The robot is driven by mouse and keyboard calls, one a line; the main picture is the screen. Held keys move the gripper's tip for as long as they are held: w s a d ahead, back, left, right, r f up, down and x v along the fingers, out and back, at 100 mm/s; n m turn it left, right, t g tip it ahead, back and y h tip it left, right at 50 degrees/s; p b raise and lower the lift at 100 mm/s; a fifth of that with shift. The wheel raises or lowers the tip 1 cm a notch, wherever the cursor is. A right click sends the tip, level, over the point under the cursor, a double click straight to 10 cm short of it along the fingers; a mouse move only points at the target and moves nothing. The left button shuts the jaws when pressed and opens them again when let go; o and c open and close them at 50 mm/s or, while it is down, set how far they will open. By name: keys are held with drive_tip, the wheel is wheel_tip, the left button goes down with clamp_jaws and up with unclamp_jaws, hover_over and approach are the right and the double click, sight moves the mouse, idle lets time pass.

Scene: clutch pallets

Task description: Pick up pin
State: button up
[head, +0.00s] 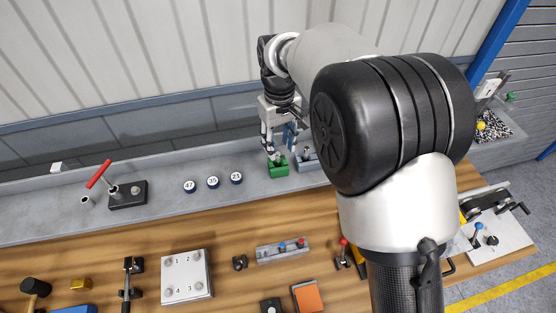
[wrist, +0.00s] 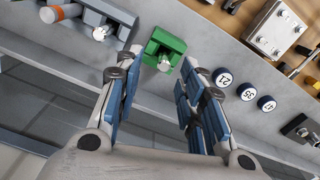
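A green block (head: 278,170) stands on the grey ledge, with a small silver piece, which looks like a pin (head: 278,158), at its top. In the wrist view the green block (wrist: 171,41) and the silver piece (wrist: 164,64) lie just beyond the fingertips. My gripper (head: 279,146) points down over the block. In the wrist view my gripper (wrist: 161,64) is open, its blue-padded fingers wide apart with nothing between them. The silver piece lies in line with the gap. Whether a finger touches the block cannot be told.
A grey block (head: 308,160) stands close beside the green one, partly behind my arm; the wrist view shows an orange-and-white cylinder (wrist: 59,14) there. Numbered round caps (head: 213,182) and a red-handled lever (head: 100,174) stand left along the ledge.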

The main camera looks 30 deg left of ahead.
sight(278, 153)
drive_tip(key=f, duration=0.4)
drive_tip(key=shift+s+a+f, duration=0.1)
drive_tip(key=shift+s+f, duration=0.1)
drive_tip(key=shift+f, duration=0.15)
drive_tip(key=shift+c, duration=0.6)
clamp_jaws()
